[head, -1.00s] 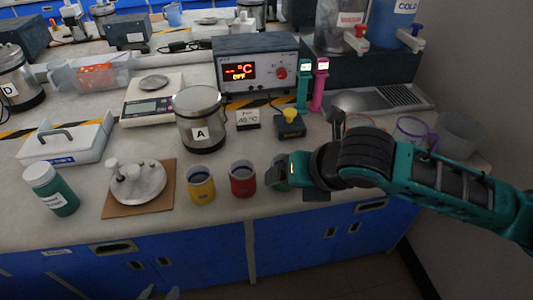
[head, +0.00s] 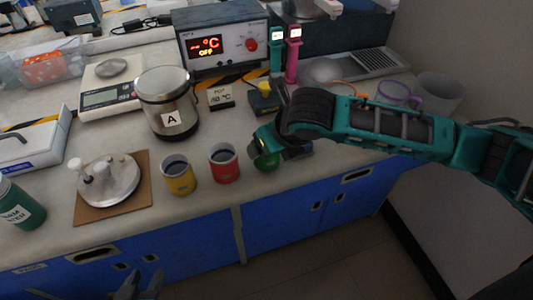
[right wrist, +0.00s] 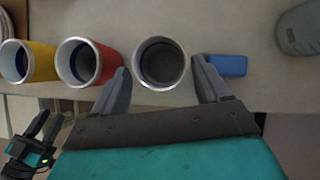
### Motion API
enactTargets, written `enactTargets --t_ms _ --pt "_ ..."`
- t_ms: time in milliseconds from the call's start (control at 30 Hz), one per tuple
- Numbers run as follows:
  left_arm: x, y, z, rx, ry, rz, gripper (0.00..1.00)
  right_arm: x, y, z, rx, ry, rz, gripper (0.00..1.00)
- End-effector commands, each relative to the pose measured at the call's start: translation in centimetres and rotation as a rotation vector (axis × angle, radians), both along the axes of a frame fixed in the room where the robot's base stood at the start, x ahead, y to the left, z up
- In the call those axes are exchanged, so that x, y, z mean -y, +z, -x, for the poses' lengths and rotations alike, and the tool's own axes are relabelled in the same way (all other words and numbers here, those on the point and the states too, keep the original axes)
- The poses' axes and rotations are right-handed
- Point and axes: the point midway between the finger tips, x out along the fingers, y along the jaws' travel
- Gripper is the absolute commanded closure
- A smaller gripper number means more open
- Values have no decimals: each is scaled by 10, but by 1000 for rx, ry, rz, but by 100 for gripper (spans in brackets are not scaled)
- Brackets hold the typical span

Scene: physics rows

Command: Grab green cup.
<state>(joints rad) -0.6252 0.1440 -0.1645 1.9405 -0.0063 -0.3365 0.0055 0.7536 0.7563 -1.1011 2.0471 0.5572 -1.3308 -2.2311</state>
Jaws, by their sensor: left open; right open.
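The green cup (head: 266,162) stands near the front edge of the bench, right of the red cup, partly hidden by my right gripper. In the right wrist view a cup (right wrist: 161,62) with a pale rim and dark inside lies between the open fingers of my right gripper (right wrist: 163,88); little of its outer wall shows. In the head view my right gripper (head: 282,146) is over and beside the green cup. My left gripper (head: 138,285) is open and empty, low in front of the bench; it also shows in the right wrist view (right wrist: 36,138).
A red cup (head: 224,163) and a yellow cup (head: 179,175) stand in a row to the left. A steel pot (head: 162,100) marked A is behind them. A purple-handled cup (head: 394,96) stands to the right. A blue block (right wrist: 226,65) lies just beyond the right finger.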

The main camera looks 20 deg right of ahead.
Motion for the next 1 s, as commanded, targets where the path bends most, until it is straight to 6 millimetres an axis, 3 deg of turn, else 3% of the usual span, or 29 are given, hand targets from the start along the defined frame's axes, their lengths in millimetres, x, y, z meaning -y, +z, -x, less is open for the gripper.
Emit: enactTargets --t_ms 233,567,1000 --pt "0 -10 0 -1 1 1 57 -2 -36 -15 -2 0 -1 25" --pt "0 -10 0 -4 1 1 57 -3 -41 -20 -1 1 -1 25" --pt "0 -9 0 0 1 2 57 -3 -40 -20 0 1 -1 63"
